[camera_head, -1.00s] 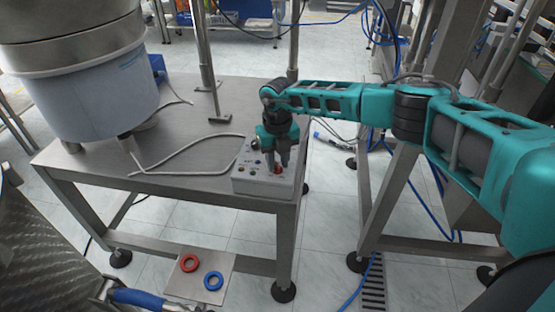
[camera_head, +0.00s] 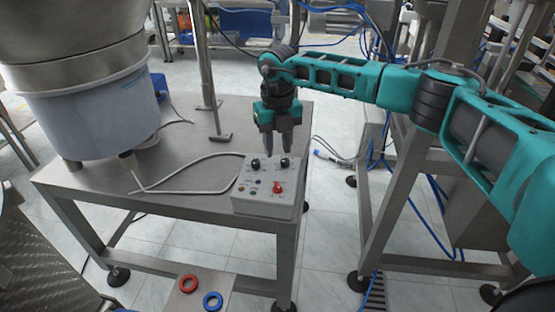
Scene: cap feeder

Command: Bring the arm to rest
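My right arm reaches in from the right in teal and black. Its gripper (camera_head: 279,160) points down above the back of the control box, with dark gaps between its fingers, and it holds nothing that I can see. The control box (camera_head: 262,207) is light grey and sits at the table's front right corner. On its top are a red knob (camera_head: 278,188), two black knobs and several small coloured buttons. Whether the fingertips touch the box is hard to tell; they appear just above its back edge. My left gripper is not in view.
The metal table (camera_head: 130,185) carries a large feeder bowl (camera_head: 95,105) at the left, a thin upright post (camera_head: 207,70) and a grey cable (camera_head: 175,182). A metal frame (camera_head: 400,200) stands to the right.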

